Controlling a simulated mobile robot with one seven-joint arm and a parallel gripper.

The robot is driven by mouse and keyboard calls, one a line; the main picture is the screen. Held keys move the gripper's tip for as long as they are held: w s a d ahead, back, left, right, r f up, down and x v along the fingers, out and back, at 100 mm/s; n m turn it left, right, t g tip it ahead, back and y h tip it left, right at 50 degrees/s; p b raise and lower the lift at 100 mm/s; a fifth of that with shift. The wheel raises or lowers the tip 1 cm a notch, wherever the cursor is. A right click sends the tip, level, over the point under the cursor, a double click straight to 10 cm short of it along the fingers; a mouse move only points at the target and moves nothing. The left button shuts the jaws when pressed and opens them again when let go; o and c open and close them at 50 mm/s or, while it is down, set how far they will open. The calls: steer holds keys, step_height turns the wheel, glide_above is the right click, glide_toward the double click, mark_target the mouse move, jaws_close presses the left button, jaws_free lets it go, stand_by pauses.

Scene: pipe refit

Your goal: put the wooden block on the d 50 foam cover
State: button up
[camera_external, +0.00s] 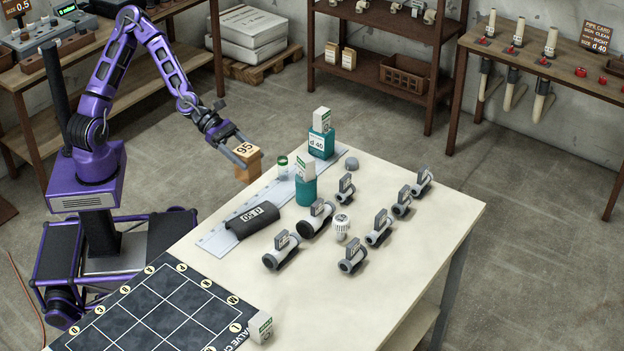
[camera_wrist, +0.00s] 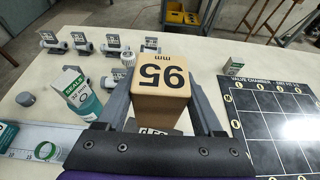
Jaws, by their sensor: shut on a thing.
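The wooden block (camera_external: 247,160), marked 95, is between the fingers of my gripper (camera_external: 243,154), which is shut on it. The block is held in the air beside the table's left edge. In the wrist view the block (camera_wrist: 162,80) is upright between both fingers, its 95 mm face toward the camera. The d 50 foam cover (camera_external: 252,220) is a dark half-round piece lying on the pale ruled strip near the table's left edge. The block is apart from it, farther back. In the wrist view the cover is mostly hidden behind the block and gripper.
Teal containers with white boxes (camera_external: 306,185) (camera_external: 321,140) and a green-white ring (camera_external: 282,166) stand along the ruled strip (camera_external: 215,240). Several grey valves (camera_external: 317,217) and a white knob (camera_external: 341,228) occupy the table's middle. A black grid board (camera_external: 160,315) covers the near end.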

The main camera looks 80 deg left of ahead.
steer(key=b, duration=0.3)
glide_above(251, 214)
step_height(251, 214, down, 13)
steer(key=shift+w+d+f, duration=0.1)
steer(key=shift+w+f, duration=0.05)
steer(key=shift+f+b, duration=0.15)
steer(key=shift+b, duration=0.15)
steer(key=o, duration=1.5)
steer(key=shift+r, duration=0.25)
steer(key=p+v, duration=0.2)
steer(key=v, duration=0.5)
